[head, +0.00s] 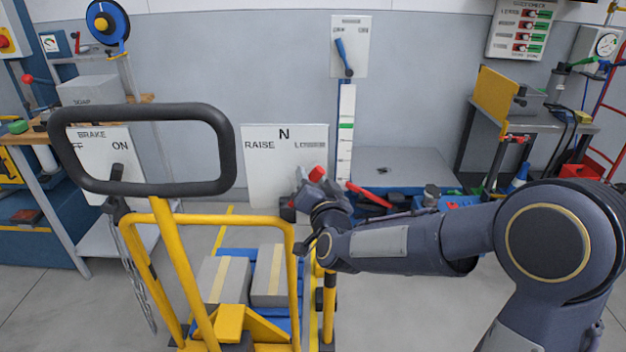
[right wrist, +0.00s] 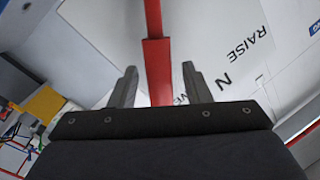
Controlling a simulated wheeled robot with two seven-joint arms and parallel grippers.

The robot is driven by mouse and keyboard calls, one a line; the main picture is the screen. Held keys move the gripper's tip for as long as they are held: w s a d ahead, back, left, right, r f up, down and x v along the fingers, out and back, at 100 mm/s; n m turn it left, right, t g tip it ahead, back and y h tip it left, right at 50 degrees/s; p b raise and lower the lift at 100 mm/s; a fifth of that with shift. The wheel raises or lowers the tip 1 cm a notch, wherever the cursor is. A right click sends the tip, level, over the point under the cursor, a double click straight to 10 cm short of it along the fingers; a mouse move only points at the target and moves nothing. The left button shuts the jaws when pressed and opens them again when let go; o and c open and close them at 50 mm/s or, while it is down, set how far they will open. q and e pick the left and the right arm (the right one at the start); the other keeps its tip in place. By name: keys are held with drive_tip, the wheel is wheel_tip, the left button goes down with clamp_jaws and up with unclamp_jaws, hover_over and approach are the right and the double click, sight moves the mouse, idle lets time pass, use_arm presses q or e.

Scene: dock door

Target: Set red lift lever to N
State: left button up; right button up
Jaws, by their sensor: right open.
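The white lever panel (head: 262,175) reads RAISE at left, N in the middle and LOWER at right. It also shows in the right wrist view (right wrist: 215,25). The red lift lever (right wrist: 157,68) runs between my right gripper's fingers (right wrist: 160,84) there, with its thicker grip part at the fingers. In the head view a red piece, apparently the lever's end (head: 317,173), shows under the LOWER side, right of N. My right gripper (head: 308,190) is open around the lever; contact cannot be told. My left gripper is not in view.
A yellow cart frame (head: 182,262) with a black handle loop (head: 222,150) stands in front, with boxes (head: 225,278) behind it. A brake panel (head: 98,142) is at left. A blue lever (head: 343,55) is on the wall above. A red bar (head: 370,196) lies right of my gripper.

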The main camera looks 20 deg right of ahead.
drive_tip(key=shift+w, duration=0.4)
clamp_jaws()
